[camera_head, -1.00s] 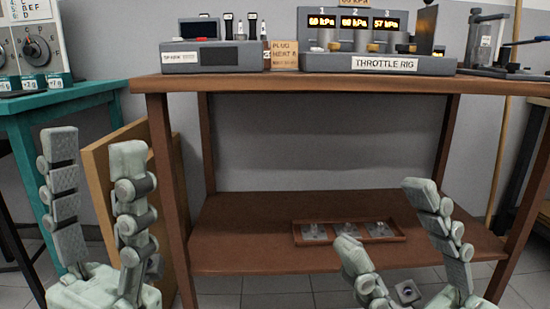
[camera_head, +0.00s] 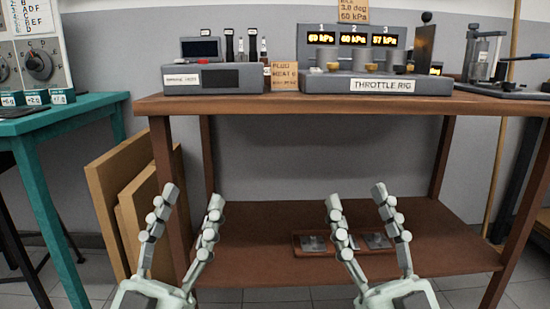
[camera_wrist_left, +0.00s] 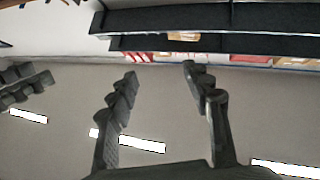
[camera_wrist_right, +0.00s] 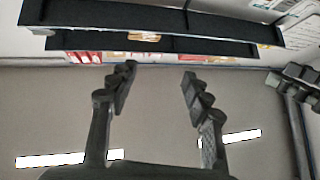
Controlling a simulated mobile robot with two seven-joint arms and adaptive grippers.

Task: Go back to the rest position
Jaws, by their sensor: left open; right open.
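My left gripper (camera_head: 187,203) points up in front of the left front leg of the brown workbench (camera_head: 420,104). Its fingers are apart with nothing between them, and it also shows empty in the left wrist view (camera_wrist_left: 160,75). My right gripper (camera_head: 356,199) points up in front of the bench's lower shelf. It is open and empty, as the right wrist view (camera_wrist_right: 158,75) also shows. It hides part of the wooden tray on the shelf. Both grippers look roughly level with each other.
The throttle rig (camera_head: 375,85) and a grey tester box (camera_head: 215,79) stand on the bench top. A shallow tray (camera_head: 299,251) with small metal parts lies on the lower shelf. A teal table (camera_head: 65,112) stands left, with boards (camera_head: 110,180) leaning beside the bench.

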